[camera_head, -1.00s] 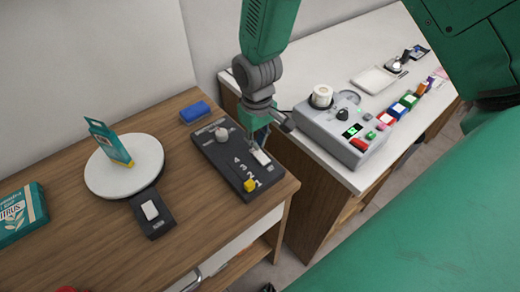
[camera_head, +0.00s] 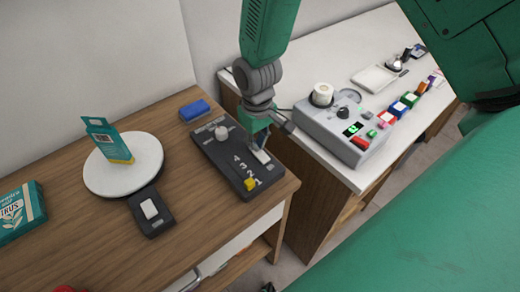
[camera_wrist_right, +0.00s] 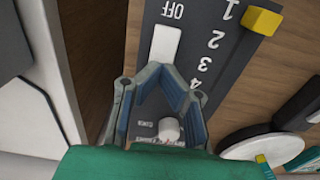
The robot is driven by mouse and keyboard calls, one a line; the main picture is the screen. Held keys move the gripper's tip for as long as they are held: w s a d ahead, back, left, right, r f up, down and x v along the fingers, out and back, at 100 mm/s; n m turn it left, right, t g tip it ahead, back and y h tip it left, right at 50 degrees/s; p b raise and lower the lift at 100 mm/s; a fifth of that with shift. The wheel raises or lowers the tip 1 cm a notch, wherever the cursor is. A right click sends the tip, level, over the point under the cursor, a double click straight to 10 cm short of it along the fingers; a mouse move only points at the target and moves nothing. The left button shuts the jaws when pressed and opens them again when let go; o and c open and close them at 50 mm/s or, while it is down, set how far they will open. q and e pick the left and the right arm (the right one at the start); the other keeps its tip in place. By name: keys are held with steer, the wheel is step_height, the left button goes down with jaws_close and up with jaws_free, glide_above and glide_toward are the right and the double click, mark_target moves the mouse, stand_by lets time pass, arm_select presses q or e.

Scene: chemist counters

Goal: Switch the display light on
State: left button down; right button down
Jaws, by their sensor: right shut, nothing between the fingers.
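A black control panel (camera_head: 212,150) lies on the wooden counter. It carries a round pale knob (camera_head: 221,132), a white rocker switch (camera_head: 262,156), the numerals 1 to 4 and a yellow slider knob (camera_head: 250,184) by the 1. In the wrist view the white switch (camera_wrist_right: 165,45) has the word OFF beside its far end. My right gripper (camera_head: 259,148) is shut and empty, pointing down at the switch. In the wrist view its fingertips (camera_wrist_right: 160,68) overlap the switch's near end; I cannot tell whether they touch. My left gripper is not in view.
A white turntable (camera_head: 100,180) holds a teal box (camera_head: 108,140); its black base has a white switch (camera_head: 149,209). A blue block (camera_head: 195,110) lies behind the panel. A grey device (camera_head: 330,128) stands on the white counter at right. Another teal box (camera_head: 20,213) lies at left.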

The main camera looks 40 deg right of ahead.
steer(key=shift+f+b, duration=0.4)
steer(key=shift+f, duration=0.35)
stand_by(0.3)
step_height(320, 180, up, 7)
steer(key=p, duration=0.7)
steer(key=shift+r, duration=0.1)
stand_by(0.3)
